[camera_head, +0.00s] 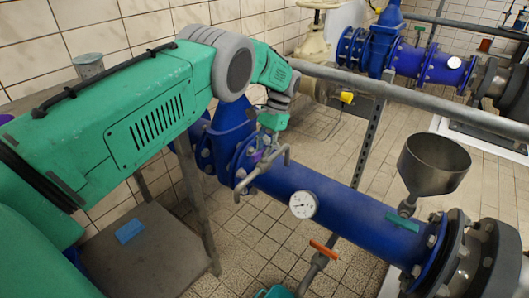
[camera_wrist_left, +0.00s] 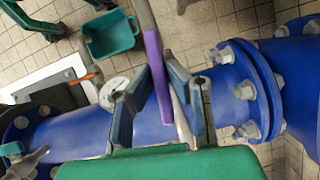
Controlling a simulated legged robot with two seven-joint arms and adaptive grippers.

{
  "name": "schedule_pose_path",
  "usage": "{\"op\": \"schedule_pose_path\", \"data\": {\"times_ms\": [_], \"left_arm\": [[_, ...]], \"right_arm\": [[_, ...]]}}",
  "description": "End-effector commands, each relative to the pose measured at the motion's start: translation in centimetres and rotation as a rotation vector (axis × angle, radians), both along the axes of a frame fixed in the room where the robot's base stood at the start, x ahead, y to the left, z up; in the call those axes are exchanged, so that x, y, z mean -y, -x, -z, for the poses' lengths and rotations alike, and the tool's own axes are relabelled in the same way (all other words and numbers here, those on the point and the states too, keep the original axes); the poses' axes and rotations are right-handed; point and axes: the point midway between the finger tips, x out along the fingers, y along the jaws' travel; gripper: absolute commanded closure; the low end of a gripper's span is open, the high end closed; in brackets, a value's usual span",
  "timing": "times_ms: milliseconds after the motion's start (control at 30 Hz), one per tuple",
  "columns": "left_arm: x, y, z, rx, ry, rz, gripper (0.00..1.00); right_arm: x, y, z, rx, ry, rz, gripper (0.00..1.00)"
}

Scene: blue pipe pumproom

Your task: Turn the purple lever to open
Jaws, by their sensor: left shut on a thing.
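The purple lever (camera_wrist_left: 158,78) runs lengthwise between the two grey-blue fingers of my left gripper (camera_wrist_left: 163,88) in the left wrist view. The gripper is shut on it. A grey rod continues from the lever toward the top of that view. In the head view my green left arm reaches in from the left, and the left gripper (camera_head: 268,140) is at the blue flanged pipe (camera_head: 345,213), by a bent grey pipe (camera_head: 262,172). It mostly hides the lever there. My right gripper is not in view.
A round gauge (camera_head: 303,204), an orange-handled valve (camera_head: 323,249) and a grey funnel (camera_head: 433,165) are along the pipe. A grey rail (camera_head: 400,96) crosses behind. A teal bin (camera_wrist_left: 108,36) stands on the tiled floor. A blue pad lies on a grey platform (camera_head: 165,262).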

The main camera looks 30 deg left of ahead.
Motion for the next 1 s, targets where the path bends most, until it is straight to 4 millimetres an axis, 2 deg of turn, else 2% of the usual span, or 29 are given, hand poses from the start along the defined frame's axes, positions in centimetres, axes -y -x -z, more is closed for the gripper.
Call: {"op": "schedule_pose_path", "data": {"times_ms": [300, 867, 900, 933, 1000], "left_arm": [[-0.12, -0.16, -0.03, 0.007, -0.002, -0.133, 1.00], [-0.08, -0.15, -0.04, 0.007, -0.002, -0.164, 1.00], [-0.08, -0.15, -0.04, 0.007, -0.002, -0.164, 0.81], [-0.08, -0.15, -0.04, 0.007, -0.002, -0.163, 0.71], [-0.07, -0.12, -0.04, 0.006, -0.002, -0.163, 0.69]], "right_arm": [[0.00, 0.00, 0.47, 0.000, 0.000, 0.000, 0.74], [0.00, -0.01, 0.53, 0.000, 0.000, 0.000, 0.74], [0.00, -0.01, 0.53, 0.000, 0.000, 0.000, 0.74], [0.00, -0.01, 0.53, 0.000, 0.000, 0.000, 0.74], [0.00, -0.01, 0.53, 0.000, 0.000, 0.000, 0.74]]}}
